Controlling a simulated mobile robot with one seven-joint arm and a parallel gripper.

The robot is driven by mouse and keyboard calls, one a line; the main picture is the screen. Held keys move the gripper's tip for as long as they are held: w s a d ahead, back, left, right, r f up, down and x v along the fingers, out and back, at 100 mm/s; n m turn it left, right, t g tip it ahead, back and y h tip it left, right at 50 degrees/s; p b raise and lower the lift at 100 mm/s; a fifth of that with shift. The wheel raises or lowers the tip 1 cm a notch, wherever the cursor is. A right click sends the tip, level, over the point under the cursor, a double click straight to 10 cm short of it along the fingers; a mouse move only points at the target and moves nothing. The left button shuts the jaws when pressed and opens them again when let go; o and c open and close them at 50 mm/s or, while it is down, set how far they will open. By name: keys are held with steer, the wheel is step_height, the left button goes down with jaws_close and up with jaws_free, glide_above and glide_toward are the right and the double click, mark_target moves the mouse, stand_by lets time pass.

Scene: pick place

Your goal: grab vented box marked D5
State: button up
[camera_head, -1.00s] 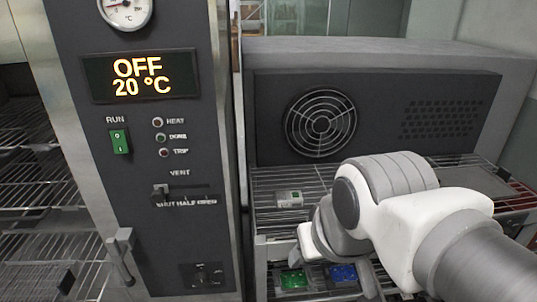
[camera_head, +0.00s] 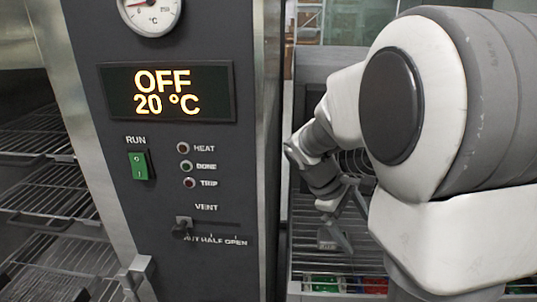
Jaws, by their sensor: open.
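A small grey box (camera_head: 327,241) sits on the wire rack to the right of the dark control panel. It is partly hidden by my gripper, and no D5 mark can be read on it. My gripper (camera_head: 341,212) is open, pointing down just above and beside this box. I cannot tell whether the fingers touch it. Lower down, a green-topped box (camera_head: 322,285) and a red item (camera_head: 372,285) show at the bottom edge, partly cut off, with no readable marks.
The control panel (camera_head: 165,215) stands close on the left, reading OFF and 20 °C, with a green run switch (camera_head: 141,165) and a vent lever (camera_head: 183,227). Wire shelves (camera_head: 50,205) lie at far left. My arm hides much of the right side.

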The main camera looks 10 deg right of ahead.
steer(key=w+d+f+n+g+h, duration=0.1)
steer(key=w+d+f+n+h, duration=0.1)
steer(key=d+f, duration=0.1)
steer(key=w+d+f+n+g+h, duration=0.1)
steer(key=w+d+f+n+h, duration=0.1)
steer(key=w+d+f, duration=0.1)
steer(key=w+d+f+n+h, duration=0.2)
steer(key=d+f, duration=0.1)
steer(key=f, duration=0.1)
steer(key=shift+w+d+f+n+g+b, duration=0.3)
steer(key=shift+w+d+f+g, duration=0.05)
steer(key=shift+d+f+g, duration=0.05)
steer(key=shift+w+d+f+n+h, duration=0.2)
steer(key=shift+d+f+n+h, duration=0.1)
steer(key=shift+d+f+n, duration=0.15)
steer(key=x, duration=0.6)
steer(key=shift+d+f, duration=0.1)
steer(key=shift+d, duration=0.15)
steer(key=shift+r+x, duration=0.15)
steer(key=shift+x, duration=1.2)
steer(key=shift+r+x, duration=0.2)
steer(key=shift+x, duration=1.1)
steer(key=shift+d, duration=0.1)
steer(key=c, duration=1.4)
steer(key=shift+c, duration=0.3)
steer(key=shift+r, duration=0.15)
